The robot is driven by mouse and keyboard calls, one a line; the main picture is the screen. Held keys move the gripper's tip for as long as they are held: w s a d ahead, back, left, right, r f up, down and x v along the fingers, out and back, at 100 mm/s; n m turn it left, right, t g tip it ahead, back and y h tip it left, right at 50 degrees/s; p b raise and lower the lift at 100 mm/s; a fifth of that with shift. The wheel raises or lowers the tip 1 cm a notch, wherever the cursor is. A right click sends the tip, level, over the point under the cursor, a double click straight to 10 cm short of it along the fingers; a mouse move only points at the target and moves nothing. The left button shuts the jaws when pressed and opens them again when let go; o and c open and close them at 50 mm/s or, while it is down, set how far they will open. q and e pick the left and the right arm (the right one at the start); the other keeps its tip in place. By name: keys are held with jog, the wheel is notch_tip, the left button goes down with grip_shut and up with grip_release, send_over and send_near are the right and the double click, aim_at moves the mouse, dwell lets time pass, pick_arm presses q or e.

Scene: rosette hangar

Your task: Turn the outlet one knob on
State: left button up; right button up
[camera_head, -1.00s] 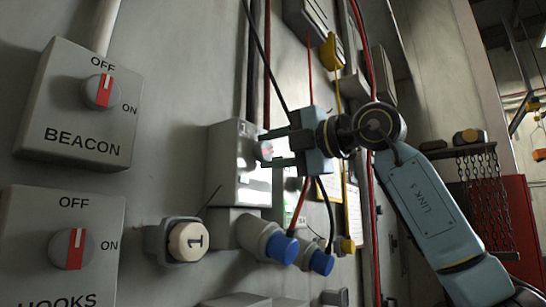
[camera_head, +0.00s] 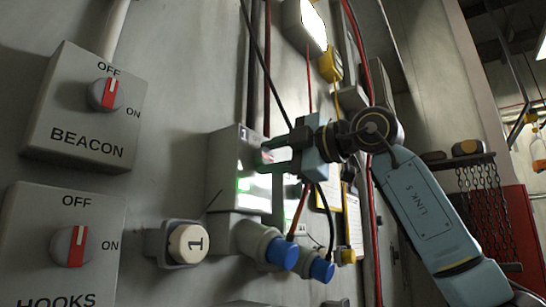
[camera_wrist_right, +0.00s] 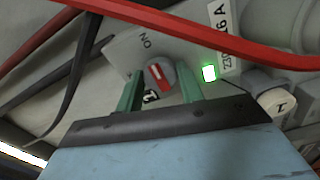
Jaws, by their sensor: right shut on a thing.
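The outlet one box (camera_head: 222,170) is a grey box on the wall, with blue-capped sockets below it. Its round grey knob with a red, white-lined pointer (camera_wrist_right: 160,75) shows in the right wrist view. The pointer is slanted, its upper end towards the "ON" lettering. My right gripper (camera_head: 266,158) reaches the box from the right. In the wrist view its green fingers (camera_wrist_right: 160,86) are on either side of the knob, shut on it. A small green lamp (camera_wrist_right: 209,73) is lit beside the knob. In the head view the fingers mostly hide the knob. My left gripper is not in view.
BEACON (camera_head: 80,115) and HOOKS (camera_head: 58,245) switch boxes stand at the left. Cables hang near my right arm, and a red cable (camera_wrist_right: 220,40) crosses the wrist view. A wall lamp (camera_head: 308,25) glows above.

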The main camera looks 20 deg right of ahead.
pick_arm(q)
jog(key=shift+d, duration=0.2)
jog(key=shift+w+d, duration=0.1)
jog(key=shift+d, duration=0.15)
pick_arm(e)
jog(key=o, duration=1)
jog(key=shift+s+d, duration=0.25)
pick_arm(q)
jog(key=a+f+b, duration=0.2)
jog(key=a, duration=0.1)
pick_arm(e)
jog(key=v, duration=1.2)
jog(key=shift+s+d, duration=0.25)
jog(key=shift+s, duration=0.05)
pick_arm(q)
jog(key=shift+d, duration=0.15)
